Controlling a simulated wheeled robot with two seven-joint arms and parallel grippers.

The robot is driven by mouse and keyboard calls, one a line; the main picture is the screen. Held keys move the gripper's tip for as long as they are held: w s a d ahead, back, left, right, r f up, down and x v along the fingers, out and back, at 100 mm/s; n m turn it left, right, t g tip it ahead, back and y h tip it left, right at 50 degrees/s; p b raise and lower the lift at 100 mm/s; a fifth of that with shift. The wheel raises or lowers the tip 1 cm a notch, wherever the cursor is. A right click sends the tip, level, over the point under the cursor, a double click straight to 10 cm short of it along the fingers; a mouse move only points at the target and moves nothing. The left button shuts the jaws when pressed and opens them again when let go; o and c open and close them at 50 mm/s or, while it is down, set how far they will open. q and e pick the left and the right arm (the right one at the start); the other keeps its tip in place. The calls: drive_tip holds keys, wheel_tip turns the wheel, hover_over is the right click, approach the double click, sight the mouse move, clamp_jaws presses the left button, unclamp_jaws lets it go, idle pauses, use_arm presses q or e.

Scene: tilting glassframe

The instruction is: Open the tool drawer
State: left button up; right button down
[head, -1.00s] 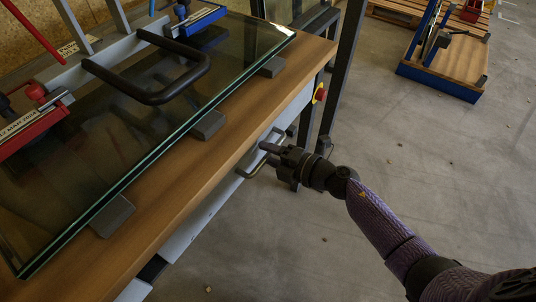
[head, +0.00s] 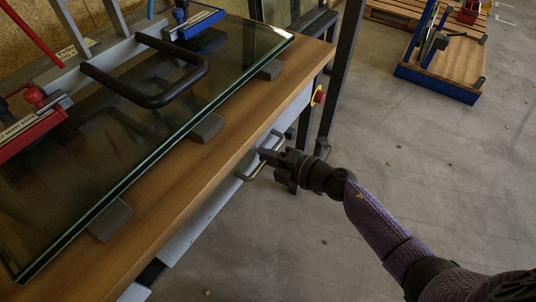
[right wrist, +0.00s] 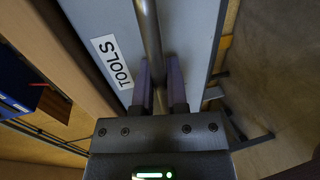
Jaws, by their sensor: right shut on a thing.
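The tool drawer has a pale grey front (head: 205,218) under the wooden tabletop's edge. It looks closed, with its front close beneath the edge. A metal bar handle (head: 252,173) runs along the front. My right gripper (head: 268,155) is at this handle. In the right wrist view the fingers (right wrist: 159,88) of my right gripper are on either side of the handle bar (right wrist: 148,35), shut on it. A white label reading TOOLS (right wrist: 112,62) is on the drawer front (right wrist: 188,25) beside the bar. My left gripper is not in view.
A glass pane (head: 110,135) lies on grey pads on the wooden table (head: 165,205), with a black handle frame (head: 150,98) above it. A red and yellow button (head: 319,96) and a dark post (head: 343,75) stand right of the drawer. The floor (head: 420,190) at right is clear.

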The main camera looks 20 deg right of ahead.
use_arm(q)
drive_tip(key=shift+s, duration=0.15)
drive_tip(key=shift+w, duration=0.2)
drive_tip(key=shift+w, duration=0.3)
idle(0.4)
